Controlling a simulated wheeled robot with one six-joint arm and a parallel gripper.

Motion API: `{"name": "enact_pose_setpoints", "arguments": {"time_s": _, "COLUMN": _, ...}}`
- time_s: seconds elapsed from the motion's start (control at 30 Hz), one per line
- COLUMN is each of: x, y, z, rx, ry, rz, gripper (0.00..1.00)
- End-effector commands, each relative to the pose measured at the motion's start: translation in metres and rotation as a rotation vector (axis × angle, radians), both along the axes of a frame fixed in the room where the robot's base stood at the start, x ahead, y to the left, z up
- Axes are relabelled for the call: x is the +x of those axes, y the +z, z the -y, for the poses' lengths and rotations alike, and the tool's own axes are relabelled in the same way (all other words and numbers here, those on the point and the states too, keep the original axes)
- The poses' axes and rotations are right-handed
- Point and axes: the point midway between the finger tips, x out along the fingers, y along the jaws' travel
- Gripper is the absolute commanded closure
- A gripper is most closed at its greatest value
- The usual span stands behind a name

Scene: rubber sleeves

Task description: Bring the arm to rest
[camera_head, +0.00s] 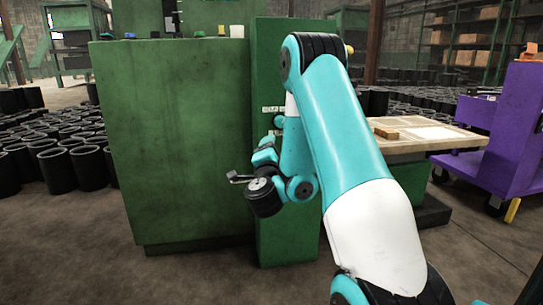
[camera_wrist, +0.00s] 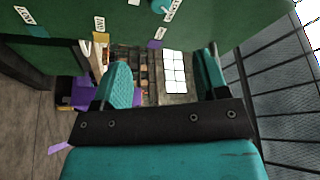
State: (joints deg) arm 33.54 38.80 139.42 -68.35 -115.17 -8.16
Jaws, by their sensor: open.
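My arm, teal and white, reaches up and bends down in front of the green machine (camera_head: 185,140) in the head view. My gripper shows in the wrist view (camera_wrist: 164,78), its two teal fingers spread well apart. Nothing is seen between the fingers. In the head view the arm's folded end hangs before the narrow green column of the machine, and the fingers are hard to make out there. A green panel with small labels (camera_wrist: 100,24) fills the top of the wrist view, close to the fingers.
Many black rubber sleeves (camera_head: 57,170) stand on the floor at left, and more lie behind at right. A pale-topped table (camera_head: 455,143) stands right of the arm, with a purple cart (camera_head: 505,130) beyond it. Bare floor lies in front of the machine.

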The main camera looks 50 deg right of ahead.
Motion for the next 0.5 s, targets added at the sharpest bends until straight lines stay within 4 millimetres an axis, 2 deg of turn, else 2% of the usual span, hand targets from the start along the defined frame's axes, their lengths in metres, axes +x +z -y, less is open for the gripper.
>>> {"name": "enact_pose_setpoints", "arguments": {"time_s": 0.37, "x": 0.002, "y": 0.001, "z": -0.002, "rx": -0.001, "ry": 0.007, "rz": -0.001, "gripper": 0.33}}
{"name": "enact_pose_setpoints", "arguments": {"time_s": 0.47, "x": 0.014, "y": 0.011, "z": -0.016, "rx": -0.015, "ry": 0.079, "rz": -0.008, "gripper": 0.33}}
{"name": "enact_pose_setpoints", "arguments": {"time_s": 0.5, "x": 0.023, "y": 0.018, "z": -0.028, "rx": -0.025, "ry": 0.140, "rz": -0.015, "gripper": 0.33}}
